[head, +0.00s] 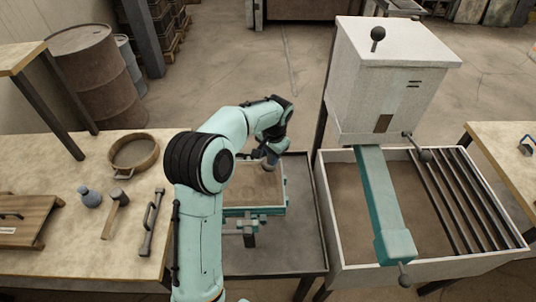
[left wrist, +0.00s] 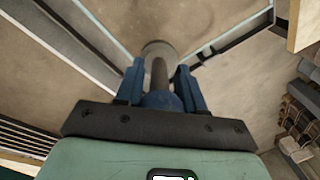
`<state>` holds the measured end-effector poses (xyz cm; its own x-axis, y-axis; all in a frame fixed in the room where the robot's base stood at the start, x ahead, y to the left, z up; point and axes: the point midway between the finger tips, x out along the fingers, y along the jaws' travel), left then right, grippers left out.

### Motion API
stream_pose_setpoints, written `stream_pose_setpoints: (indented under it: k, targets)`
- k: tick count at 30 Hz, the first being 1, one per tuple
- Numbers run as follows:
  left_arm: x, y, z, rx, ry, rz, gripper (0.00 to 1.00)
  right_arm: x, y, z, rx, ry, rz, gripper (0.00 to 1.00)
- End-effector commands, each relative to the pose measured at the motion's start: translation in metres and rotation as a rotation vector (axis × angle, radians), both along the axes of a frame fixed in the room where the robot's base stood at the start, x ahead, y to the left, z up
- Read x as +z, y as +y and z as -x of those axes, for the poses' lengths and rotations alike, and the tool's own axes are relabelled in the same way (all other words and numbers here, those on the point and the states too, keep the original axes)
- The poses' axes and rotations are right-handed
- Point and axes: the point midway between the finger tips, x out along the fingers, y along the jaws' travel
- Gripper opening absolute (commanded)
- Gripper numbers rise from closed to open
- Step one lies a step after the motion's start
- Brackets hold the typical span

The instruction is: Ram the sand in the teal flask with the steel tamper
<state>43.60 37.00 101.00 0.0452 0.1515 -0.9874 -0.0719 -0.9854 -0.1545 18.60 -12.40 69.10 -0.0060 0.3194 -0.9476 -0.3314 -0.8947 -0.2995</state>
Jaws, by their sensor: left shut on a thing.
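The teal flask (head: 262,211) stands on the dark metal bench, with brown sand (head: 258,188) filling it; my left arm covers its left side. My left gripper (head: 268,152) is over the far part of the flask, pointing down. In the left wrist view, the blue fingers of my left gripper (left wrist: 158,82) are shut on the steel tamper (left wrist: 157,55), a grey shaft with a round end. The tamper's foot (head: 270,163) shows at the sand's far edge; I cannot tell whether it touches the sand. My right gripper is not in view.
A white sand hopper (head: 390,75) with a teal chute (head: 384,205) stands over a sand bin (head: 345,220) at the right.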

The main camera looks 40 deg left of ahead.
Motion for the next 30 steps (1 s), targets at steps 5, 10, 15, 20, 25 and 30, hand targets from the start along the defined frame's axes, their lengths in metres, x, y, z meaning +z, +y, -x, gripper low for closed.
stream_pose_setpoints:
  k: [5,10,15,20,25,30]
  targets:
    - [-0.001,0.0,0.0,0.0,-0.002,0.0,0.07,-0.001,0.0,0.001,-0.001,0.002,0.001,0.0]
    - [-0.011,0.001,0.001,0.0,0.0,0.0,0.07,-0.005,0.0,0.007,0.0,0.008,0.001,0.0]
    - [-0.024,0.001,0.001,0.0,0.001,0.0,0.07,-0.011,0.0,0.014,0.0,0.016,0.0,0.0]
    - [-0.031,0.001,0.0,0.001,-0.001,0.0,0.07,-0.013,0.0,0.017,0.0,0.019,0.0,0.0]
    - [-0.027,0.001,0.0,0.001,-0.002,0.0,0.07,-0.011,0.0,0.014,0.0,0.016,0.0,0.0]
    - [-0.008,0.0,-0.002,0.0,-0.007,0.0,0.07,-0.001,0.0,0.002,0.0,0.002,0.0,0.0]
